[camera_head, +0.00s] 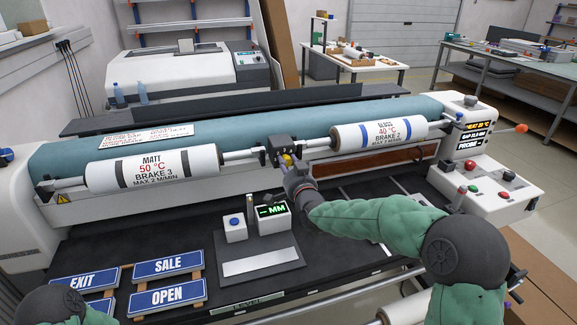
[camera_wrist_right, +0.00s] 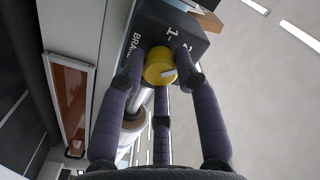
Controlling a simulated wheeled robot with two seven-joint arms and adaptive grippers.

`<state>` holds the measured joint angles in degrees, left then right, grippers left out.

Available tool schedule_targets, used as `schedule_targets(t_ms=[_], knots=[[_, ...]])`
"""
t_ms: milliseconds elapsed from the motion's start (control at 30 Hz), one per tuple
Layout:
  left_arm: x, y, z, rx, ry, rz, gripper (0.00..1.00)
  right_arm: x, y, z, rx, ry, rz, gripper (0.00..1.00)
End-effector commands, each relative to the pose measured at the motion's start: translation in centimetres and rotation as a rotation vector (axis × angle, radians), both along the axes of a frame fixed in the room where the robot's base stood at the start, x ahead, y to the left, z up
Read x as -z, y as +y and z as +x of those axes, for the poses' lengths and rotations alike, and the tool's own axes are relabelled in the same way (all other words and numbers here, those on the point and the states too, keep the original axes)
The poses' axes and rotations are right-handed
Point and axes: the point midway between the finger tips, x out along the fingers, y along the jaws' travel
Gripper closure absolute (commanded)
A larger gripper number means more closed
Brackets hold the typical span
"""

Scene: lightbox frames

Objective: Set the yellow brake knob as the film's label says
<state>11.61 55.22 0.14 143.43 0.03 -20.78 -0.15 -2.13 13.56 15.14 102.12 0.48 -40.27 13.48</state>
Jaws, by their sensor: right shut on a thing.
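The yellow brake knob (camera_head: 288,160) is on a dark brake box (camera_head: 281,147) at the middle of the roll shaft. In the right wrist view the knob (camera_wrist_right: 158,70) shows a pale pointer mark, and the box (camera_wrist_right: 165,28) reads "BRAKE", with a 1 and a 2 visible. My right gripper (camera_head: 291,170) is shut on the knob, its fingers around it. The left film roll (camera_head: 150,170) is labelled MATT, 50 °C, BRAKE 3. The right film roll (camera_head: 380,133) is labelled GLOSS, 40 °C, BRAKE 2. My left gripper is out of view.
The control panel (camera_head: 490,180) with several buttons is at the right end of the machine. A gauge (camera_head: 273,217) showing "MM" and a blue-button box (camera_head: 235,228) stand on the dark bed. Several signs, such as SALE (camera_head: 168,265), lie front left.

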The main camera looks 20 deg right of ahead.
Motion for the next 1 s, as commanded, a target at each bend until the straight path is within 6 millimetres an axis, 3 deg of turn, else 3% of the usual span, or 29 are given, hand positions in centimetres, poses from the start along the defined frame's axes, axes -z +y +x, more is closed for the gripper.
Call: schedule_targets(t_ms=[100,133,200,667,1000], knots=[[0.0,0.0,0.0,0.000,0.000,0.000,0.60,0.7,0.3,-0.1,-0.006,0.014,-0.001,1.00],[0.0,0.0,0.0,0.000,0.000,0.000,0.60,0.7,0.3,-0.1,-0.006,0.014,-0.001,0.59],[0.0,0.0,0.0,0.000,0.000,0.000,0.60,0.7,0.3,-0.1,-0.005,0.013,-0.001,0.44],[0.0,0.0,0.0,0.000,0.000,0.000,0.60,0.2,0.1,-0.7,-0.002,0.005,-0.001,0.44],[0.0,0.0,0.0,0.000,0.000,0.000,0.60,0.1,-0.1,-5.8,-0.002,0.003,-0.001,0.44]])
